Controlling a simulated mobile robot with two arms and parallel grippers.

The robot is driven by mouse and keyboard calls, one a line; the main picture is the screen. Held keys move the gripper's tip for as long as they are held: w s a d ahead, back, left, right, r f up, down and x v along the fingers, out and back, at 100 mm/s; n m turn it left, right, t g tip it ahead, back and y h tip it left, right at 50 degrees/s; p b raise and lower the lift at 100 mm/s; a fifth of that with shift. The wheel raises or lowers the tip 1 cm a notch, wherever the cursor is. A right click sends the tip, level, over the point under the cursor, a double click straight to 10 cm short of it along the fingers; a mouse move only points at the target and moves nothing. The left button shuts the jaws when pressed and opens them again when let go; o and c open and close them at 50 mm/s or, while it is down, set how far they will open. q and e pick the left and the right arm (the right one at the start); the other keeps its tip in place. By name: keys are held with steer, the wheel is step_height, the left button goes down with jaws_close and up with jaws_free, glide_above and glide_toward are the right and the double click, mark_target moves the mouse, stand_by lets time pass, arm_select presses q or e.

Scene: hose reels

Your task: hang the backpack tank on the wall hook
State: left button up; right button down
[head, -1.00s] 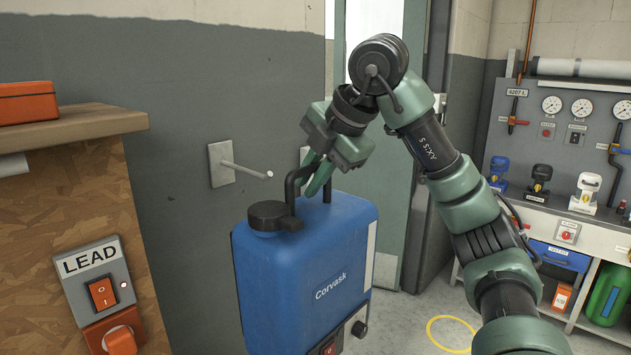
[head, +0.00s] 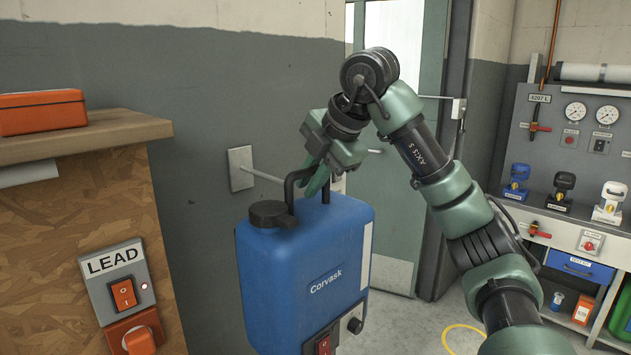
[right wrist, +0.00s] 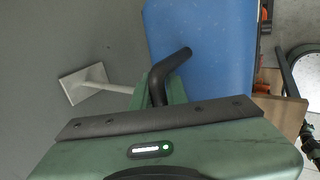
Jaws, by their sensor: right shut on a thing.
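The blue backpack tank (head: 305,275) hangs upright from my right gripper (head: 318,180), which is shut on its black top handle. The tank has a black cap and a "Corvask" label. It also shows in the right wrist view (right wrist: 205,45), with the handle (right wrist: 170,72) between my fingers. The wall hook is a pale rod on a wall plate (head: 240,168). In the head view the rod runs behind the handle, so its tip is hidden there. In the right wrist view the hook (right wrist: 85,85) lies left of the handle, its tip covered by my gripper. My left gripper is not in view.
A wooden cabinet (head: 90,135) with an orange box (head: 42,112) on top stands at the left. A LEAD switch panel (head: 118,283) is on its side. A green door (head: 385,215) is behind my arm. A bench (head: 570,235) with gauges stands at the right.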

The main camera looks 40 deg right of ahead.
mark_target(279, 180)
steer(key=shift+w+a+r+p, duration=0.1)
steer(key=shift+w+p, duration=0.5)
steer(key=shift+w, duration=1.1)
steer(key=w+f+p, duration=0.1)
steer(key=w+f, duration=0.1)
steer(key=w, duration=0.4)
steer(key=shift+a+p, duration=0.25)
steer(key=shift+p, duration=0.15)
steer(key=shift+f, duration=0.1)
steer(key=c, duration=1.3)
jaws_free()
steer(key=shift+s, duration=0.15)
